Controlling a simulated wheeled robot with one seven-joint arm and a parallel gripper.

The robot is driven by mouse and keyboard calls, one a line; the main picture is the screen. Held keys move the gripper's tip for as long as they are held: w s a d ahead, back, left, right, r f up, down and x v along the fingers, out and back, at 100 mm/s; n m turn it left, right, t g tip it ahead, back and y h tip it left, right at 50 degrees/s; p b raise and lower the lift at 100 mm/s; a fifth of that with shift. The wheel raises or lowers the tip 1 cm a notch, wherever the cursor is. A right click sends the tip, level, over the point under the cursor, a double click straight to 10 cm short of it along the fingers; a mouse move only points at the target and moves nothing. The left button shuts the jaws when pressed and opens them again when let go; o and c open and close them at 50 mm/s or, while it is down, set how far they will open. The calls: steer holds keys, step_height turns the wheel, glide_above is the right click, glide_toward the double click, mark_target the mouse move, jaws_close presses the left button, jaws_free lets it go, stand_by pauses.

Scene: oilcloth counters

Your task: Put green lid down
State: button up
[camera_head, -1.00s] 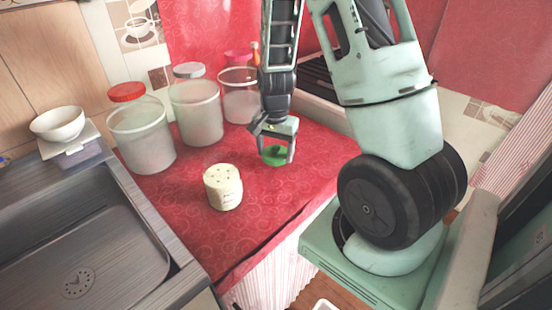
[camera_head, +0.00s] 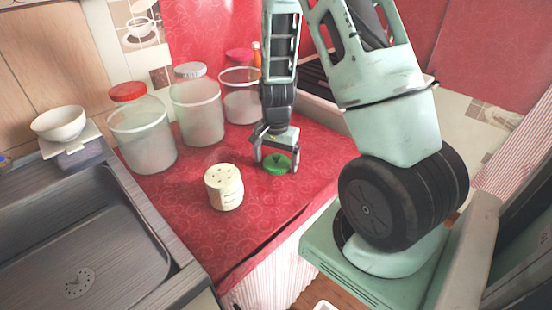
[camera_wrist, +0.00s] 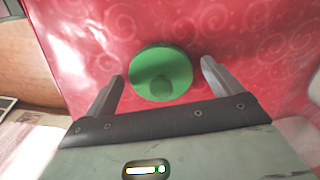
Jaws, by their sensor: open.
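The green lid (camera_head: 278,165) lies on the red patterned counter (camera_head: 290,206), to the right of the cream shaker-like container. In the wrist view the round green lid (camera_wrist: 161,73) shows a knob on its near side and lies between and a little beyond my two fingertips. My gripper (camera_head: 276,167) is open, with its fingers on either side of the lid and apart from it. In the wrist view, the fingers of my gripper (camera_wrist: 163,77) are spread wide and hold nothing.
A cream container (camera_head: 224,187) with a holed top stands left of the lid. Jars with a red lid (camera_head: 142,135), a grey lid (camera_head: 196,112) and a pink lid (camera_head: 240,96) stand behind. A sink (camera_head: 75,245) and a white bowl (camera_head: 58,123) are at left.

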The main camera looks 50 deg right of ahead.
mark_target(276, 157)
step_height(276, 157, up, 12)
steer(key=p, duration=0.1)
steer(key=a+r+n, duration=0.1)
steer(key=a+n, duration=0.1)
steer(key=a, duration=0.2)
steer(key=a+r+n, duration=0.1)
steer(key=a+n, duration=0.1)
steer(key=a, duration=0.3)
steer(key=a+r+n, duration=0.1)
steer(key=a+n, duration=0.1)
steer(key=a, duration=0.3)
steer(key=shift+s+n+y, duration=0.2)
steer(key=shift+n+y, duration=0.1)
steer(key=shift+y, duration=0.1)
steer(key=s+a+r+n, duration=0.2)
steer(key=s+a+n, duration=0.5)
steer(key=s+a, duration=0.1)
steer(key=s+a+r+n, duration=0.2)
steer(key=s+a+n, duration=0.6)
steer(key=a, duration=0.2)
steer(key=shift+s+a, duration=0.2)
steer(key=shift+a, duration=0.15)
